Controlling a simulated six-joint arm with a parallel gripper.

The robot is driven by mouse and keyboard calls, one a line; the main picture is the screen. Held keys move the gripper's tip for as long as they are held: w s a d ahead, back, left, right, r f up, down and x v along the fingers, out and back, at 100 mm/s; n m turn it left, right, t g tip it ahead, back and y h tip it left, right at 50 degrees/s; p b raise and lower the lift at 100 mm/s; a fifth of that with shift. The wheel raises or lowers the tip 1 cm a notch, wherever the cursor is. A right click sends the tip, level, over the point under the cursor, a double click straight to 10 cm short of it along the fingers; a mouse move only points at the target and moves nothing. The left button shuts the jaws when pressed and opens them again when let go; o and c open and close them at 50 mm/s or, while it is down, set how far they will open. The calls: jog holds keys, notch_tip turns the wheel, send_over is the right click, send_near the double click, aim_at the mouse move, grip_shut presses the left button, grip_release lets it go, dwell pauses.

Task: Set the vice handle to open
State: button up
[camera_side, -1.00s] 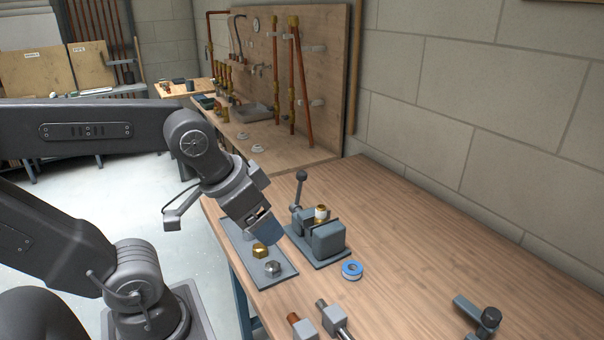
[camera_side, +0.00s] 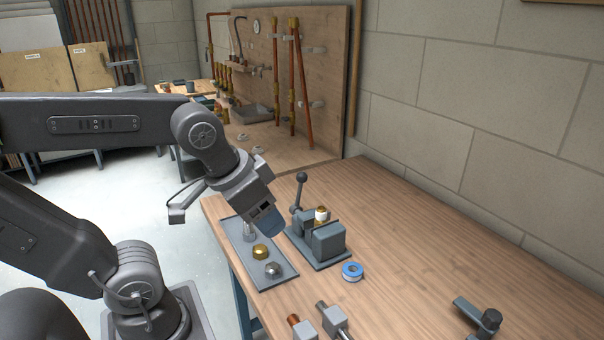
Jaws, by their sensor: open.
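The grey vice (camera_side: 328,240) stands on its base plate near the table's left edge. Its handle (camera_side: 298,196) is a lever with a dark ball knob, standing nearly upright at the vice's far left side. A white and brass fitting (camera_side: 321,215) sits upright between the jaws. My gripper (camera_side: 270,226) points down and to the right, above the grey tray, left of the vice and apart from its handle. I see no object in it. Its fingers overlap in this view, so the gap between them is hidden.
The grey tray (camera_side: 282,284) left of the vice holds a brass nut (camera_side: 260,251), a steel nut (camera_side: 274,269) and another metal piece. A blue tape roll (camera_side: 352,271) lies in front of the vice. Pipe pieces lie at the front edge. The table's right side is mostly clear.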

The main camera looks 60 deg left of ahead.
jog(key=w+a+r+g, duration=0.2)
jog(key=w+a+r, duration=0.25)
jog(key=w, duration=0.35)
jog(key=g, duration=0.3)
send_over(302, 173)
notch_tip(302, 173, down, 3)
jog(key=f, duration=1.3)
jog(key=shift+w+a+f, duration=0.1)
jog(key=shift+a+f, duration=0.1)
jog(key=shift+f, duration=0.05)
grip_shut()
